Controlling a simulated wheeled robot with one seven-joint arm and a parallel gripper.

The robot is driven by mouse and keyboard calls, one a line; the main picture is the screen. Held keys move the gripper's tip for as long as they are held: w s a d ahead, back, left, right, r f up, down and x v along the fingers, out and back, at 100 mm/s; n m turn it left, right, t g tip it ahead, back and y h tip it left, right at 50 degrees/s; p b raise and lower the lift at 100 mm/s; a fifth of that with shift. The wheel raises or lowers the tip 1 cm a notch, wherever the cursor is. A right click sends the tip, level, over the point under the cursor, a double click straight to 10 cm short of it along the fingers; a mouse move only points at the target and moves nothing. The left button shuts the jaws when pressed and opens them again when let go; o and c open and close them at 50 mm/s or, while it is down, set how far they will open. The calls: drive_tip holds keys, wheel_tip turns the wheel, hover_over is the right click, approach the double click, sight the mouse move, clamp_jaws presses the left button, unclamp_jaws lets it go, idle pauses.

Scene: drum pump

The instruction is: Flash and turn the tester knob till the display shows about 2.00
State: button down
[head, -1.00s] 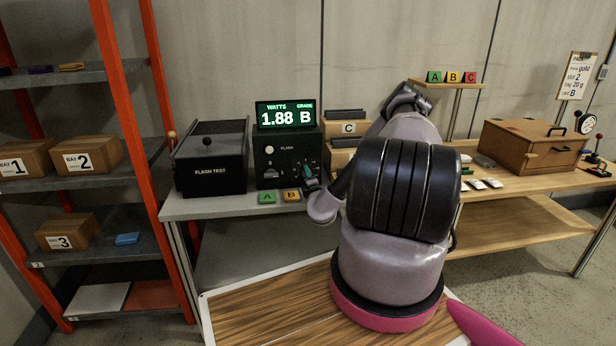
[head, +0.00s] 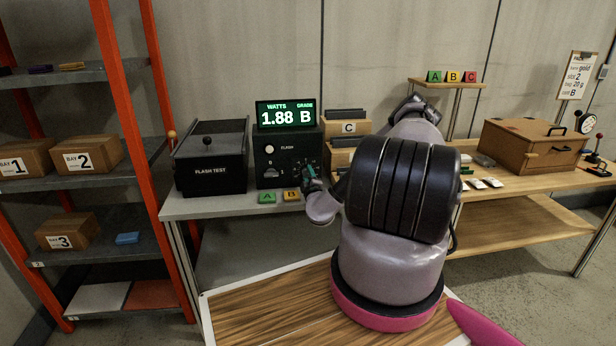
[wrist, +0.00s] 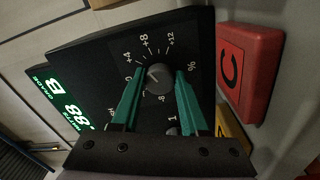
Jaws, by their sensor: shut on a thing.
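The black tester (head: 272,158) stands on the grey bench, with its lit display (head: 286,115) on top reading WATTS 1.88 and GRADE B. Its round knob (wrist: 158,75) sits in the wrist view inside a dial marked with percent numbers such as +4, +8 and +12. My gripper (wrist: 157,82) has its green fingers on either side of the knob and is shut on it. The gripper also shows at the tester's lower right in the head view (head: 309,171). The white flash button (head: 269,149) is on the tester's front, left of the word FLASH.
A black FLASH TEST box (head: 210,160) with a lid stands left of the tester. Green A (head: 267,197) and yellow B (head: 291,195) blocks lie before it. A red C block (wrist: 248,75) is close beside the gripper.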

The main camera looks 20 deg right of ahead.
idle(0.3)
drive_tip(key=shift+c, duration=2.1)
unclamp_jaws()
drive_tip(key=v, duration=1)
drive_tip(key=shift+s, duration=0.45)
